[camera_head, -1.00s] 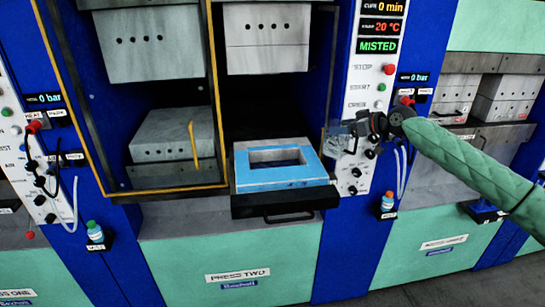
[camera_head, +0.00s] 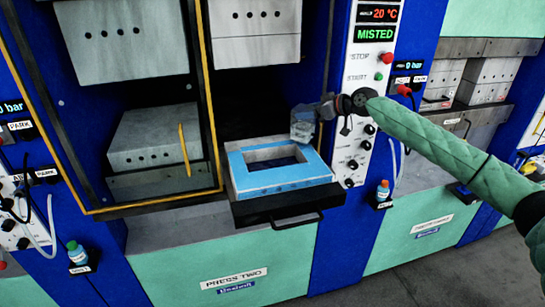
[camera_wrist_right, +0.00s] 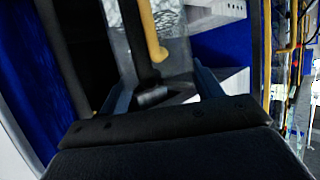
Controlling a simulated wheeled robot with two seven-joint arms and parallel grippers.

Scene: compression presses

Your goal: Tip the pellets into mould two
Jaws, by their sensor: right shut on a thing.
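The mould at press two is a blue-topped block (camera_head: 237,172) with a rectangular opening, on a pulled-out dark drawer (camera_head: 250,212). My right gripper (camera_head: 324,106) is shut on a clear cup (camera_head: 302,126). The cup looks roughly upright, above and beside the mould's back right corner in the head view. In the right wrist view the clear cup (camera_wrist_right: 178,55) shows beyond the fingers of my right gripper (camera_wrist_right: 165,92). I cannot make out the pellets inside it. My left gripper is not in view.
The press's upper block (camera_head: 256,30) hangs above and behind the mould. A yellow-edged door frame (camera_head: 209,100) stands to the left. A control panel (camera_head: 358,150) with knobs and buttons is close to my right gripper. A small orange-capped bottle (camera_head: 382,190) sits on a holder at right.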

